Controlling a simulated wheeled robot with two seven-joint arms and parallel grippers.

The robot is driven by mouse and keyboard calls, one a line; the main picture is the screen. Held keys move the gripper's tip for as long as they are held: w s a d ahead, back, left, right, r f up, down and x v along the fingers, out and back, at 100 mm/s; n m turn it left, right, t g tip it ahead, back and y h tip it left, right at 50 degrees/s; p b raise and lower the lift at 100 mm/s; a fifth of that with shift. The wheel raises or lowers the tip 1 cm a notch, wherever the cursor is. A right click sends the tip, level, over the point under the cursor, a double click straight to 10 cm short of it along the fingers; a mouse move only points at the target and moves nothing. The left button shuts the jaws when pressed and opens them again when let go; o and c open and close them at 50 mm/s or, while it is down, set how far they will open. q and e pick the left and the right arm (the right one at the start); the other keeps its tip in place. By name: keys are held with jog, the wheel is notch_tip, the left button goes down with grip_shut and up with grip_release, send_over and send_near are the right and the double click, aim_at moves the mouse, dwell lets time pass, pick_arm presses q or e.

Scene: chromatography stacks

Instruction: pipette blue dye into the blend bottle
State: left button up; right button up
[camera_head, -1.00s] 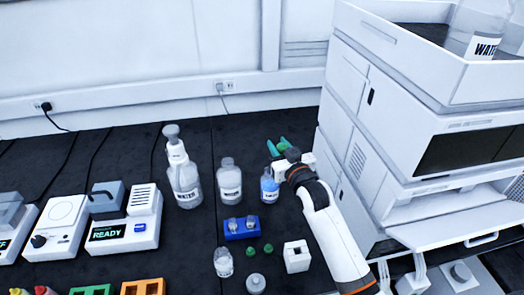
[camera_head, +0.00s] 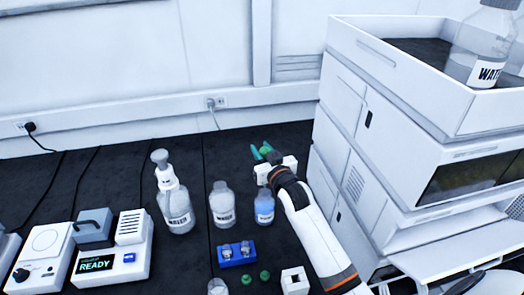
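My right gripper (camera_head: 263,152) is behind and above a small bottle of blue liquid (camera_head: 264,208), clear of it in the picture. Its teal fingers point away from me, with something small and green at the tips; I cannot tell whether it is held. A blue rack (camera_head: 237,255) in front holds two small clear pieces. No pipette can be made out for certain. My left gripper is not in view.
A wash bottle labelled WATER (camera_head: 174,197) stands left. Two green caps (camera_head: 265,275), a small glass vessel (camera_head: 218,287) and a white block (camera_head: 295,281) lie in front. A device reading READY (camera_head: 115,254) stands left. A tall white instrument stack (camera_head: 400,150) blocks the right.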

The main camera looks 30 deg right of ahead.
jog(key=shift+f, duration=0.5)
jog(key=shift+o, duration=0.2)
dwell(0.8)
grip_shut()
dwell(0.7)
jog(key=shift+f+b, duration=3.15)
jog(key=shift+f, duration=2.05)
